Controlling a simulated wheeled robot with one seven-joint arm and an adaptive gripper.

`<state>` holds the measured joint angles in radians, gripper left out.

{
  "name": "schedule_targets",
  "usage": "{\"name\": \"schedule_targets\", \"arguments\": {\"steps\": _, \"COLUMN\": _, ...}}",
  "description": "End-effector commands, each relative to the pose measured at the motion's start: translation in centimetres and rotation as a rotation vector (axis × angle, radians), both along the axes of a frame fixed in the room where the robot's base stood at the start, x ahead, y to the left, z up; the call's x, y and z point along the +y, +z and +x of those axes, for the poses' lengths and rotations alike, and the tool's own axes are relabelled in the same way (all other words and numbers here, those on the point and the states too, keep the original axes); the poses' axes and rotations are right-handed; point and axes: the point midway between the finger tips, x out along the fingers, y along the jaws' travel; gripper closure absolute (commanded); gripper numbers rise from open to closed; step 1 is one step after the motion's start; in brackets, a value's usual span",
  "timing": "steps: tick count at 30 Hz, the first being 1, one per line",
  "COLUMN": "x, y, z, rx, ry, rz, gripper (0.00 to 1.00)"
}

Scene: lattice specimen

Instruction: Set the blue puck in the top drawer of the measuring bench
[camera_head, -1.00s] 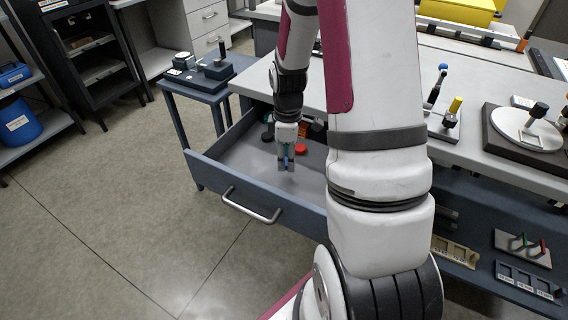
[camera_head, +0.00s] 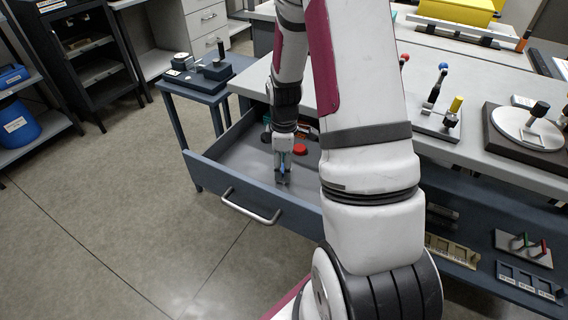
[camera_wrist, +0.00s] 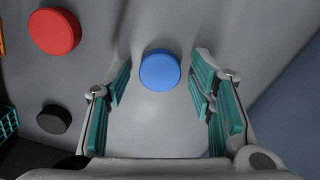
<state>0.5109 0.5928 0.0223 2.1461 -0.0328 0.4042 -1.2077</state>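The blue puck (camera_wrist: 160,70) lies flat on the grey floor of the pulled-out drawer (camera_head: 232,160) of the measuring bench (camera_head: 455,80). My gripper (camera_wrist: 162,84) is open, its teal-padded fingers on either side of the puck with a gap at each side. In the head view my gripper (camera_head: 283,180) points down into the drawer, behind its front panel. Only a small bit of blue shows at the fingers there.
A red puck (camera_wrist: 55,31) and a black disc (camera_wrist: 54,119) lie left of my gripper in the wrist view. A teal-green ribbed thing (camera_wrist: 8,122) is at the left edge. The drawer's front wall carries a bar handle (camera_head: 250,205). Drawer floor left of my gripper is bare.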

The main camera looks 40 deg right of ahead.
Motion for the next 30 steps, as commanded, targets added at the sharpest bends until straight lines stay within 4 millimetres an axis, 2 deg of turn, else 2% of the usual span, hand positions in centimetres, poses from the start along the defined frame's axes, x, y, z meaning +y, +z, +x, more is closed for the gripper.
{"name": "schedule_targets", "arguments": {"steps": 8, "x": 0.0, "y": 0.1, "z": 0.0, "rx": 0.0, "ry": 0.0, "rz": 0.0, "gripper": 0.48}}
{"name": "schedule_targets", "arguments": {"steps": 11, "x": 0.0, "y": 0.7, "z": 0.0, "rx": -0.002, "ry": -0.001, "rz": -0.001, "gripper": 0.48}}
{"name": "schedule_targets", "arguments": {"steps": 14, "x": -0.1, "y": 2.0, "z": 0.1, "rx": -0.004, "ry": 0.0, "rz": -0.002, "gripper": 0.48}}
{"name": "schedule_targets", "arguments": {"steps": 24, "x": -0.1, "y": 8.9, "z": 0.1, "rx": -0.005, "ry": -0.001, "rz": -0.002, "gripper": 0.48}}
{"name": "schedule_targets", "arguments": {"steps": 30, "x": 0.0, "y": 11.5, "z": 0.0, "rx": -0.003, "ry": -0.001, "rz": -0.002, "gripper": 0.48}}
